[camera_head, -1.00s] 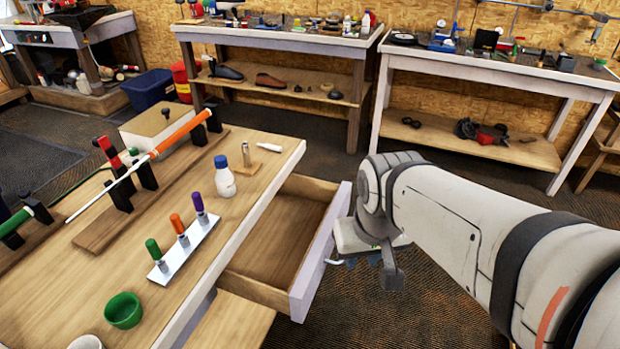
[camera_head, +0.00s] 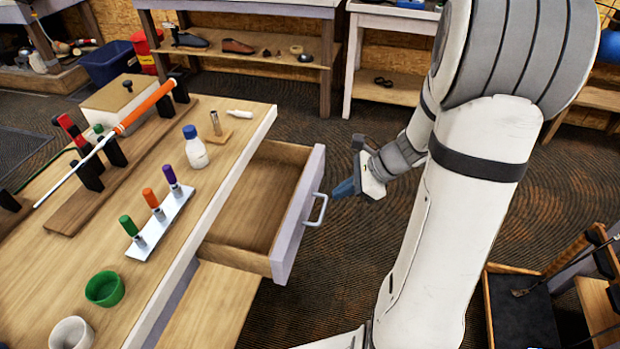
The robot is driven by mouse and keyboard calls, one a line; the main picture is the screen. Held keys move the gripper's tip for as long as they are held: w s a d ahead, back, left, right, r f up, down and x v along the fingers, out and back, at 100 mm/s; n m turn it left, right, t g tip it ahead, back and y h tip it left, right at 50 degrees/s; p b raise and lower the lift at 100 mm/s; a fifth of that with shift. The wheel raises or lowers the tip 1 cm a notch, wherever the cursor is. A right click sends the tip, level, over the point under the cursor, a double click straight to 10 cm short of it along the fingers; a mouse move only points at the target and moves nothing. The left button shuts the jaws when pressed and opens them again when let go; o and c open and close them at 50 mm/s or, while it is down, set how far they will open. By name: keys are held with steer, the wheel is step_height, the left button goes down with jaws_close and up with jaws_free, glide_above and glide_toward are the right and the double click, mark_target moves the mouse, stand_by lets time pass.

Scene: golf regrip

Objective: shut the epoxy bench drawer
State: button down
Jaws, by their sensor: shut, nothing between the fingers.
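The bench drawer (camera_head: 291,226) stands pulled out from the right side of the wooden bench (camera_head: 75,265). Its wooden inside looks empty, and its pale front carries a white bar handle (camera_head: 318,211). My gripper (camera_head: 340,190) is to the right of the drawer front, close to the handle, with its dark blue fingers pointing left toward it. The fingers are shut with nothing between them. A small gap shows between the fingertips and the handle, though depth is hard to judge.
The bench holds a white bottle (camera_head: 195,148), a rack (camera_head: 161,223) with coloured tools, a green bowl (camera_head: 105,289) and a clamped club with an orange grip (camera_head: 146,108). A wooden board (camera_head: 211,308) juts out below the drawer. A dark tray (camera_head: 522,308) stands right. Carpet right of the drawer is open.

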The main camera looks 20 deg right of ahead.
steer(key=w+d+f+m+t, duration=0.1)
steer(key=d+f+m, duration=0.1)
glide_toward(309, 206)
steer(key=shift+m, duration=0.4)
steer(key=x, duration=0.6)
steer(key=shift+s+b, duration=0.1)
steer(key=shift+b, duration=0.3)
steer(key=shift+d, duration=0.1)
